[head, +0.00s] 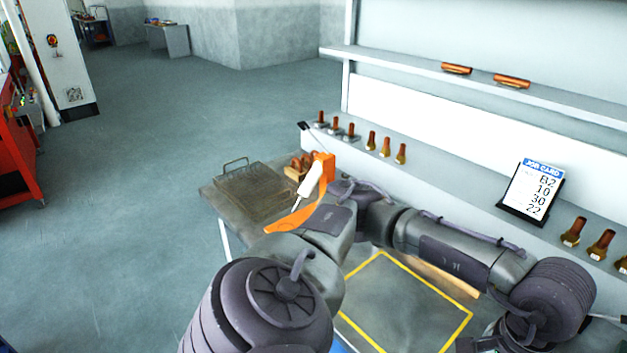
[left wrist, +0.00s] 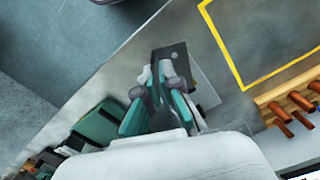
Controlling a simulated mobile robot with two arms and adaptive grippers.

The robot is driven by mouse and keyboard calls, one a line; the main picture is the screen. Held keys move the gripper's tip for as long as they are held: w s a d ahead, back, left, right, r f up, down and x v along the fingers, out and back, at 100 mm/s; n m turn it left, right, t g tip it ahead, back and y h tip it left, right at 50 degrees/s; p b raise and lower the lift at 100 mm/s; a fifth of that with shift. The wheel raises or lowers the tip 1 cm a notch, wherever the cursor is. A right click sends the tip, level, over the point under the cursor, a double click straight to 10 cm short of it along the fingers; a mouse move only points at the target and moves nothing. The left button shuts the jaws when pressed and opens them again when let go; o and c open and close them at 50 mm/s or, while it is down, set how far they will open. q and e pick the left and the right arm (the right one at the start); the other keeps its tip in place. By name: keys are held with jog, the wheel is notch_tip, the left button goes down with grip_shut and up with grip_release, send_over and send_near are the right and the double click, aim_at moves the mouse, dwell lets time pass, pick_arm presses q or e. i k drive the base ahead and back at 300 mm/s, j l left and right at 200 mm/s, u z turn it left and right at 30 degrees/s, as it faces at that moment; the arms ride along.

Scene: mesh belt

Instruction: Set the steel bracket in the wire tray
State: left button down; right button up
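The wire tray (head: 232,190) lies on the left end of the bench in the head view, with a raised handle at its back. In the left wrist view, a flat grey plate with holes, which looks like the steel bracket (left wrist: 205,92), lies beyond my left gripper (left wrist: 155,72). The teal fingers are close together over its left side. I cannot tell whether they hold it. The head view shows neither the bracket nor the left gripper. My right gripper is not in view.
A yellow-outlined square (head: 462,322) marks the bench. An orange and white object (head: 325,172) stands right of the tray, near a small block of copper pieces (head: 297,168). A job card (head: 533,190) stands on the ledge. In the left wrist view, a wooden rack (left wrist: 268,98) holds copper pieces.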

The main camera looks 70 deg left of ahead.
aim_at(257, 192)
jog(key=j+u, duration=0.5)
jog(key=u, duration=0.25)
jog(key=j+u, duration=0.2)
jog(key=u, duration=0.15)
jog(key=i+j+u, duration=0.1)
jog(key=j, duration=0.3)
jog(key=i+j, duration=0.25)
jog(key=i+j+u, duration=0.15)
jog(key=j, duration=0.35)
jog(key=i+j+u, duration=0.1)
jog(key=i+j, duration=0.15)
jog(key=j, duration=0.1)
